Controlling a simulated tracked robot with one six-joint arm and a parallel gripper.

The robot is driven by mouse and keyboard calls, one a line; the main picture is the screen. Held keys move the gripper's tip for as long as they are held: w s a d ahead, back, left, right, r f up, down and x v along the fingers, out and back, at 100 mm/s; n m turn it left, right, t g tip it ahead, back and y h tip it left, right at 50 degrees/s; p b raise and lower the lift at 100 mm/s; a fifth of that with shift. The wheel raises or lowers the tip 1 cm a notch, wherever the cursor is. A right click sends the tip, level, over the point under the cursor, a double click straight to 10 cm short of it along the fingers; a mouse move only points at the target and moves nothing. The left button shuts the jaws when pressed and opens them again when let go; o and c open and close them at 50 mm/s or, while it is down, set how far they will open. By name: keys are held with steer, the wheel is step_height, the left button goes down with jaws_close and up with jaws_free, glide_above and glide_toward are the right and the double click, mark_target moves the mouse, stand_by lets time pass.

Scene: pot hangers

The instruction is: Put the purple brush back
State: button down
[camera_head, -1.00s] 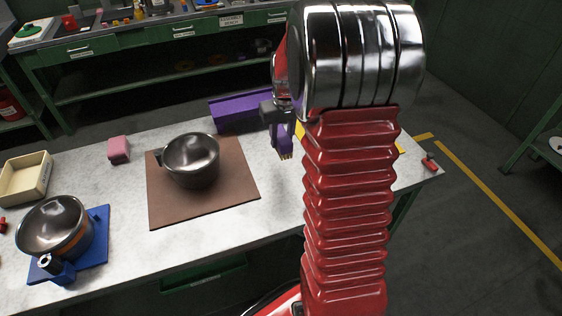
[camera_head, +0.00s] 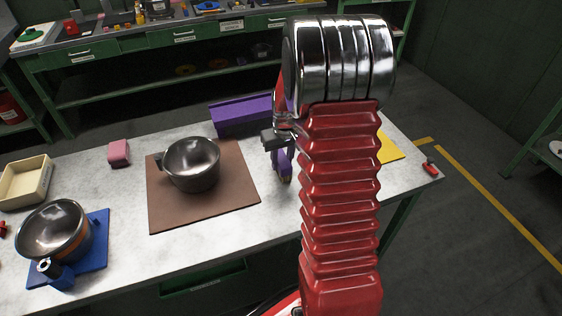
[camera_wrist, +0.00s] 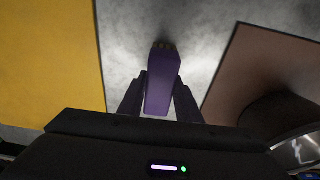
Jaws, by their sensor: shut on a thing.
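The purple brush (camera_wrist: 162,84) is between the two fingers of my gripper (camera_wrist: 160,104) in the wrist view, with its bristle end pointing away from the gripper. In the head view the brush (camera_head: 284,163) hangs below my gripper (camera_head: 277,142), partly hidden by my arm. My gripper is shut on it, over the table right of the brown mat. A purple box-like holder (camera_head: 243,114) stands at the table's far edge, left of and behind the gripper. Its right end is hidden by my arm.
A dark pot (camera_head: 192,164) stands on the brown mat (camera_head: 170,217). A pan (camera_head: 52,230) rests on a blue mat at left, near a beige tray (camera_head: 25,182) and a pink block (camera_head: 119,153). A yellow mat (camera_head: 389,149) lies right of my arm.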

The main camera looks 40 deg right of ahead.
mark_target(284, 162)
steer(key=shift+f, duration=0.2)
steer(key=c, duration=1.3)
jaws_free()
steer(key=r, duration=0.4)
steer(key=s+r, duration=0.1)
steer(key=r, duration=0.7)
steer(key=shift+s+a, duration=0.25)
steer(key=shift+s, duration=0.1)
